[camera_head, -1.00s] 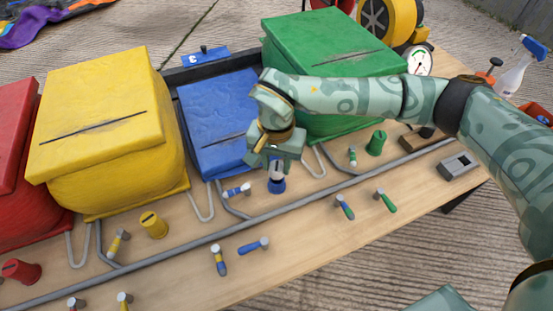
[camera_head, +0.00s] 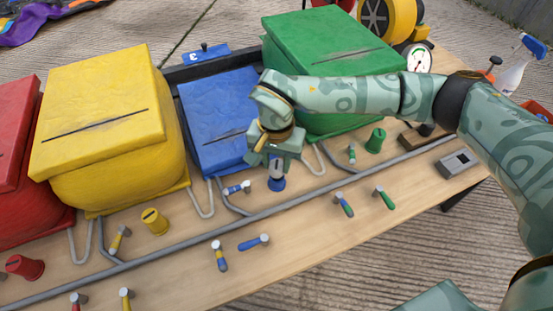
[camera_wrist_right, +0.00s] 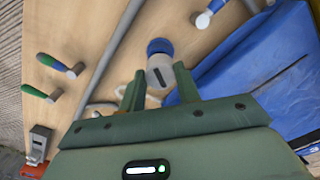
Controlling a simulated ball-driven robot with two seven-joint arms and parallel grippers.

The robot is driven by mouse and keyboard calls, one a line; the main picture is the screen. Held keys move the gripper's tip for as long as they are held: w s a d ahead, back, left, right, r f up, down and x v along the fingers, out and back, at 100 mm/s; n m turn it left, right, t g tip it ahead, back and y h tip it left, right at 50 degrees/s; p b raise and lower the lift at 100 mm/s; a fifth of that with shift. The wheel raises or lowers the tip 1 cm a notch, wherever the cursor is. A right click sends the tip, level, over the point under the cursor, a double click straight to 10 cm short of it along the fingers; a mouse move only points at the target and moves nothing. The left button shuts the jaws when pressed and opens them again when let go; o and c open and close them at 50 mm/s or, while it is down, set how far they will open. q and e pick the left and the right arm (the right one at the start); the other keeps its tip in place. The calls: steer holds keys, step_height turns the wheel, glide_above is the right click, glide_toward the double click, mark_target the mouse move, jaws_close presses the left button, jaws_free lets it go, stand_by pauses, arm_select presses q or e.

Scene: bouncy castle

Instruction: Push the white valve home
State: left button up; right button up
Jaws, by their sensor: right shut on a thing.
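The white valve (camera_head: 277,168) is a pale cylinder with a dark slot in its end, in front of the blue box. It sits upright at a blue round base (camera_head: 277,184) on the wooden table; whether it is fully seated I cannot tell. My right gripper (camera_head: 275,155) comes down from above and is shut on the valve's upper part. In the right wrist view the valve (camera_wrist_right: 160,72) lies between the fingertips (camera_wrist_right: 160,88), with the blue base (camera_wrist_right: 160,46) just beyond. My left gripper is not in view.
Blue (camera_head: 215,115), green (camera_head: 330,55), yellow (camera_head: 105,120) and red (camera_head: 15,150) boxes stand behind. Yellow (camera_head: 154,222), red (camera_head: 25,267) and green (camera_head: 376,141) plugs stand on the table. A grey pipe (camera_head: 205,238) and several small levers lie in front. A lever (camera_head: 238,187) is close left of the valve.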

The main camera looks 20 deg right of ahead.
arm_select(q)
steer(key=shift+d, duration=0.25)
arm_select(e)
steer(key=shift+f, duration=0.35)
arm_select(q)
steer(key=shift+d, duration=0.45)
arm_select(e)
steer(key=shift+f, duration=0.2)
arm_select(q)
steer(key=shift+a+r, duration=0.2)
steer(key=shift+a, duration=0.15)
arm_select(e)
steer(key=shift+r, duration=0.1)
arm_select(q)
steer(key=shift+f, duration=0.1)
arm_select(e)
steer(key=shift+f, duration=0.25)
steer(key=shift+f, duration=0.3)
steer(key=o, duration=1.1)
steer(key=shift+c, duration=0.2)
